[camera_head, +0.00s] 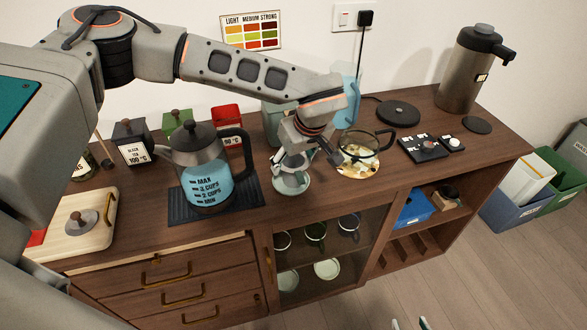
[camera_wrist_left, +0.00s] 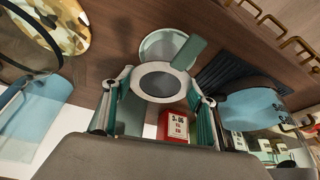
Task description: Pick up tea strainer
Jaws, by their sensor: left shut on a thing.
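The tea strainer (camera_wrist_left: 142,82) is a pale grey ring with dark mesh and a flat green tab (camera_wrist_left: 188,52). In the left wrist view it sits between the two fingers of my left gripper (camera_wrist_left: 158,97), which is shut on it. In the head view my left gripper (camera_head: 308,155) is low over a pale, clear-sided cup or stand (camera_head: 291,184) on the wooden cabinet top; the strainer is hard to make out there. Whether the strainer touches what is below it cannot be told. My right gripper (camera_head: 410,324) shows only two fingertips, apart, at the bottom edge.
A glass kettle (camera_head: 205,175) stands on a dark mat to the left. A glass cup (camera_head: 366,150) on a patterned coaster is close on the right. A red tin (camera_head: 226,117) and other tins stand behind. A tall steel flask (camera_head: 465,75) is at the far right.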

